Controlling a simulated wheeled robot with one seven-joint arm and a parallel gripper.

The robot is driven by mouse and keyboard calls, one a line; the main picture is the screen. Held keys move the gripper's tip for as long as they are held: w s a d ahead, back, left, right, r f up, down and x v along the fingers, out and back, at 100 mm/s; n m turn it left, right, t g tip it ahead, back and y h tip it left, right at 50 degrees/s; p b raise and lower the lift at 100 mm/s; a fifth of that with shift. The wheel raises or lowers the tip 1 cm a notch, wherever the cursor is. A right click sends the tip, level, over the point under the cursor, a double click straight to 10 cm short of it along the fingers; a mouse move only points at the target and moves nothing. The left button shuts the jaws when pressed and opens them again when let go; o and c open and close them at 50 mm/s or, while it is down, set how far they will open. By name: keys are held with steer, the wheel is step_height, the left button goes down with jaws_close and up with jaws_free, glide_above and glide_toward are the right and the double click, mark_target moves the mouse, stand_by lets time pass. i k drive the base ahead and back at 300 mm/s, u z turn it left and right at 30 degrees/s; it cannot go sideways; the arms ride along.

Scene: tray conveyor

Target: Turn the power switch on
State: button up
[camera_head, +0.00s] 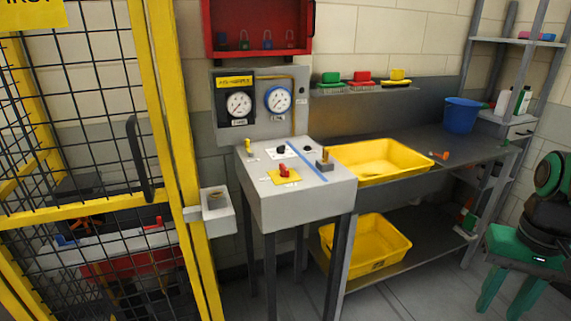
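The grey control box (300,205) stands on legs in the middle of the head view. Its top carries a black knob (281,149) on a white plate, a red control (284,171) on a yellow plate, and a small lever (325,160) on a dark base at the right. A small yellow part (248,147) stands at the back left. No label readable here tells which one is the power switch. My gripper (500,310) is at the lower right, pointing down, its green fingers apart and empty. It is well away from the box.
A yellow mesh cage gate (170,150) is left of the box. A metal bench (430,150) on the right holds a yellow tray (345,170) and a blue bucket (461,114). Another yellow tray (380,255) is below. A gauge panel (225,122) rises behind the box.

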mark_target(284, 172)
steer(key=z, duration=0.05)
steer(key=i, duration=1)
steer(key=u, duration=0.05)
